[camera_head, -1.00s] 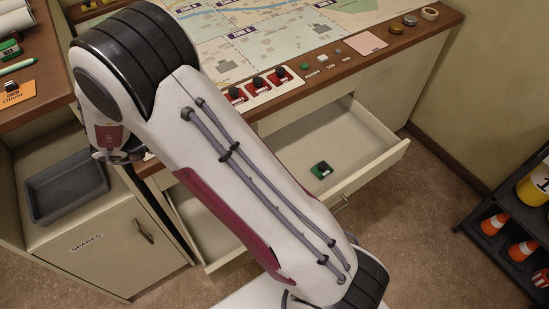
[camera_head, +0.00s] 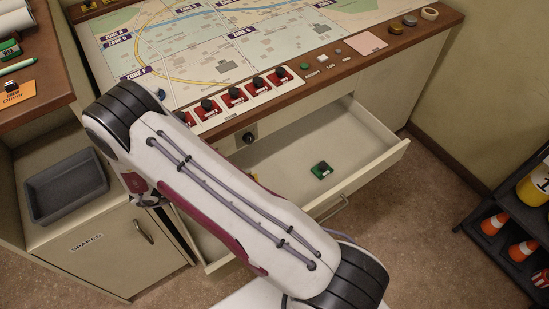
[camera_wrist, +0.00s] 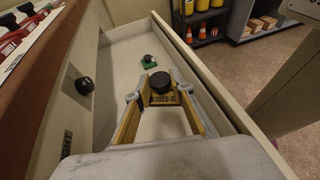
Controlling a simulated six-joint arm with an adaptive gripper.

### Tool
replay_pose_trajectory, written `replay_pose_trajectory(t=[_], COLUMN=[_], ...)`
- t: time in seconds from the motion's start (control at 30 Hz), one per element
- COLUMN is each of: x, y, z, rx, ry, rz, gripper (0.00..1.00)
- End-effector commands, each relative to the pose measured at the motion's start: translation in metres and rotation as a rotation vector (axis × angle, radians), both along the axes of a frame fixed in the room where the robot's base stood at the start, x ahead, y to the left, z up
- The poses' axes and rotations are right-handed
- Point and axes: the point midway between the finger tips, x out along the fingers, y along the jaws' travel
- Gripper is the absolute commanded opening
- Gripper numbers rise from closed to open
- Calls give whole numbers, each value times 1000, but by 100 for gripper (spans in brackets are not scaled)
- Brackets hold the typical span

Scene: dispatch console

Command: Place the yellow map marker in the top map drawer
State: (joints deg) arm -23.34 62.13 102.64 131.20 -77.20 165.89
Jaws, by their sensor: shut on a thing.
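The yellow map marker (camera_wrist: 164,98) has a black round knob and dark lettering. My gripper (camera_wrist: 162,97) is shut on it in the wrist view, with a finger on each side. The marker shows against the inside of the open top map drawer (camera_wrist: 121,64); its height above the drawer floor is hard to tell. The drawer is pulled out under the console in the head view (camera_head: 352,128), its left part behind my arm.
A green marker (camera_head: 321,170) lies in the drawer, also seen in the wrist view (camera_wrist: 149,61). The console edge with red markers (camera_head: 237,95) and a dark knob (camera_wrist: 83,86) borders the drawer. A grey tray (camera_head: 68,205) sits on the left cabinet. The drawer floor has free room.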

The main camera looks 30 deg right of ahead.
Motion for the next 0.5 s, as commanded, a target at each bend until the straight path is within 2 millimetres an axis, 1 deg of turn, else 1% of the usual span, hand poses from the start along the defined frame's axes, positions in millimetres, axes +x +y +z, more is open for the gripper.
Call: replay_pose_trajectory(t=[0.03, 0.2, 0.33, 0.5], x=[0, -1, 0, 0], y=[0, 0, 0, 0], z=[-10, -36, -49, -57], rx=[-1, -1, -1, 0], ry=[4, 3, 2, 1], rz=[0, 0, -1, 0], gripper=[0, 0, 0, 0])
